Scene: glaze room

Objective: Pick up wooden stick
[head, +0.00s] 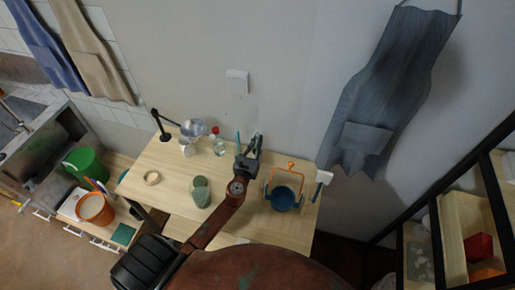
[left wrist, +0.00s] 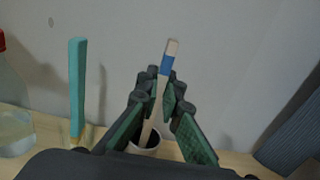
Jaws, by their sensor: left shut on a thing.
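The wooden stick (left wrist: 167,62) is pale with a blue band near its top. In the left wrist view it stands slightly tilted between the fingers of my left gripper (left wrist: 160,90), which is shut on it. Its lower part runs down toward a small white cup (left wrist: 146,150); I cannot tell whether its end is still inside. In the head view my left gripper (head: 254,146) is at the back of the wooden table (head: 165,190), near the wall, and the stick is too small to make out there. My right gripper is not in view.
A teal-handled tool (left wrist: 77,85) stands left of my gripper. A clear bottle with a red cap (head: 219,145) is further left. A blue pot in an orange frame (head: 283,197) stands right, and a greenish jar (head: 201,192) front left. A tape ring (head: 152,178) lies on the table.

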